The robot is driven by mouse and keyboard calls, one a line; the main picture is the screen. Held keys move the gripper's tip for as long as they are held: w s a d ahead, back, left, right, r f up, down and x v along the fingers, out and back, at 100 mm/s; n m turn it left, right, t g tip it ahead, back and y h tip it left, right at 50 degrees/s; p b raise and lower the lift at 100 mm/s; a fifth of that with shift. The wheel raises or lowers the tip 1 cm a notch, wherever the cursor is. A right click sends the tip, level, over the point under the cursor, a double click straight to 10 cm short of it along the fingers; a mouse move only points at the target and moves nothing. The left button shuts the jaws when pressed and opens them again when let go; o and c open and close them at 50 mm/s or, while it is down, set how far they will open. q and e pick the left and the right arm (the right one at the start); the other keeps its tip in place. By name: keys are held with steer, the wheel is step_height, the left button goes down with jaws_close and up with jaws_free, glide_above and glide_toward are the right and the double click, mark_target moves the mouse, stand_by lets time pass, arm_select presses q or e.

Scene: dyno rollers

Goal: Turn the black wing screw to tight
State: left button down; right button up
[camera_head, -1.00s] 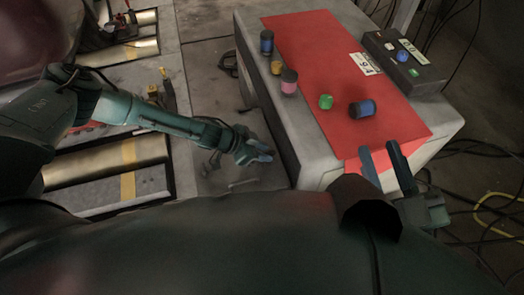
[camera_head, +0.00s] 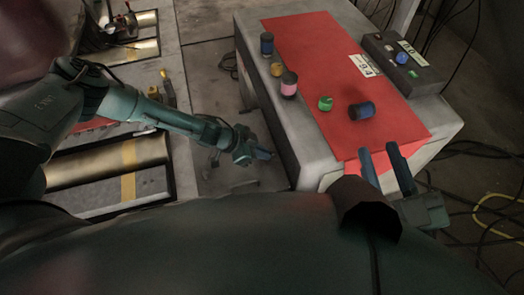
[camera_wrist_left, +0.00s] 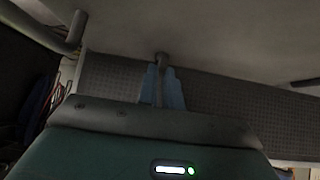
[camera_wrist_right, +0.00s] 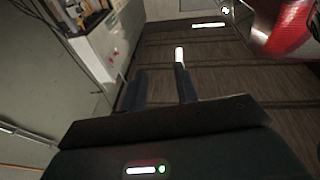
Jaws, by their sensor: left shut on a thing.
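My left gripper (camera_head: 263,154) is low in the gap between the roller bed and the grey cabinet. In the left wrist view its blue fingers (camera_wrist_left: 162,88) are shut on a thin dark stem with a rounded end, which seems to be the wing screw (camera_wrist_left: 161,59). The screw is mostly hidden by the fingers, and its wings and thread cannot be made out. In the head view I cannot pick it out. My right gripper (camera_head: 385,168) is open and empty at the cabinet's near right corner; its parted fingers also show in the right wrist view (camera_wrist_right: 160,90).
The grey cabinet (camera_head: 310,165) carries a red mat (camera_head: 385,125) with several coloured jars and a black control box (camera_head: 415,78). The roller bed (camera_head: 105,160) lies to the left. Cables (camera_head: 490,195) run over the floor at right.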

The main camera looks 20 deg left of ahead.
arm_select(q)
steer(key=shift+w+a+m+g+h, duration=0.15)
steer(key=shift+m+g+h, duration=0.15)
steer(key=shift+m+g, duration=0.35)
steer(key=m+g, duration=0.2)
steer(key=shift+w+f+m+b, duration=0.2)
steer(key=shift+m+b, duration=0.15)
steer(key=shift+b, duration=0.05)
steer(key=shift+w+f+m+g+h+b, duration=0.1)
steer(key=shift+w+m+g+h+b, duration=0.15)
steer(key=shift+m+g+b, duration=0.5)
steer(key=m+g+b, duration=0.2)
steer(key=m+b, duration=0.1)
steer(key=m+g+b, duration=0.1)
steer(key=shift+w+m, duration=0.25)
steer(key=shift+w, duration=0.05)
steer(key=shift+w+r+m+g+y+b, duration=0.1)
steer(key=shift+r+m+g+y+b, duration=0.15)
steer(key=shift+m+g+y+b, duration=0.6)
arm_select(e)
step_height(320, 180, up, 7)
steer(key=n+t+y, duration=0.2)
steer(key=n+y, duration=0.5)
steer(key=shift+w+d+r+n+y, duration=0.2)
steer(key=shift+d+n+y, duration=0.1)
steer(key=shift+y, duration=0.1)
arm_select(q)
steer(key=shift+m, duration=0.45)
